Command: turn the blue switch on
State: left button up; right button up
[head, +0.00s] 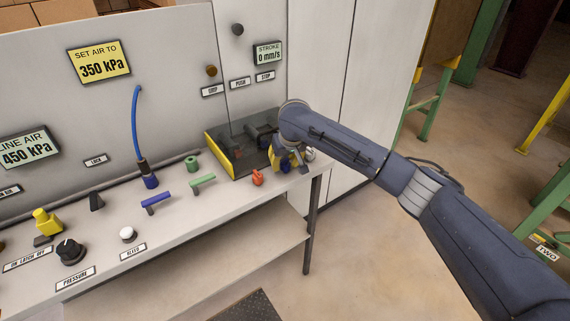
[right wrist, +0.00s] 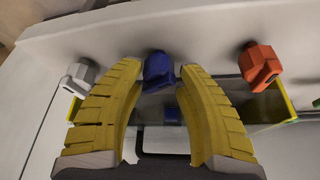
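The blue switch (right wrist: 158,68) stands on the front edge of the bench, between an orange switch (right wrist: 262,66) and a grey-white one (right wrist: 79,76). In the head view the blue switch (head: 285,168) is partly covered by my right gripper. My right gripper (head: 287,162) reaches down over it with yellow fingers apart. In the right wrist view the fingertips (right wrist: 160,70) stand on either side of the blue switch, with narrow gaps; I cannot tell if either touches. My left gripper is not in view.
A yellow-sided, see-through dark enclosure (head: 222,156) stands just behind the switches. The orange switch (head: 258,177) is close to the left of the gripper. A stroke display (head: 269,53) reads 0 mm/s. Blue (head: 156,200) and green (head: 203,181) levers and a pressure knob (head: 70,252) lie further left.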

jog(key=shift+s+d+f, duration=0.1)
jog(key=shift+f, duration=0.05)
jog(key=shift+s+d+r, duration=0.1)
jog(key=shift+s+r, duration=0.05)
jog(key=shift+r, duration=0.3)
jog(key=v, duration=1.1)
jog(key=shift+r, duration=0.1)
